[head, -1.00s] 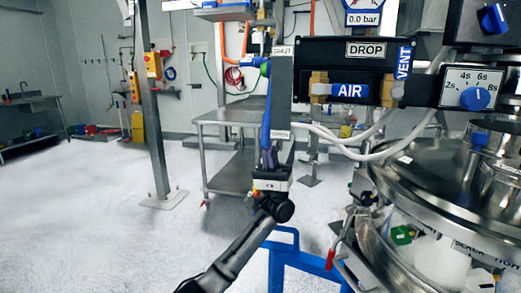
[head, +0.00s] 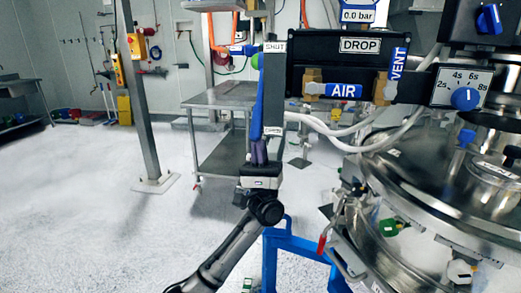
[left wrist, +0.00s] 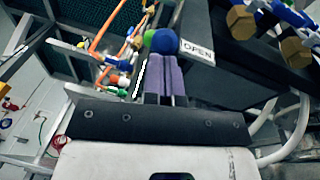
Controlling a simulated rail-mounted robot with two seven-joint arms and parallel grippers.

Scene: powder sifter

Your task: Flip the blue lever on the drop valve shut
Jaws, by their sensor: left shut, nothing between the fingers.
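The drop valve has a black panel (head: 315,65) with a grey upright strip, marked SHUT (head: 274,47) at its top and OPEN (head: 273,130) at its bottom. The blue lever (head: 257,106) hangs down along this strip, its lower end beside OPEN. My left gripper (head: 258,142) is shut and empty, pointing up just under the lever's lower end. In the left wrist view, its purple fingertips (left wrist: 168,58) appear right at a blue ball (left wrist: 165,41) beside the OPEN label (left wrist: 197,48); I cannot tell whether they touch. My right gripper is not in view.
A blue AIR handle (head: 344,90) and an upright blue VENT handle (head: 397,63) sit right of the lever. The steel sifter (head: 430,190) stands at the right, with a blue frame (head: 295,243) below. A steel table (head: 225,96) is behind; the left floor is open.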

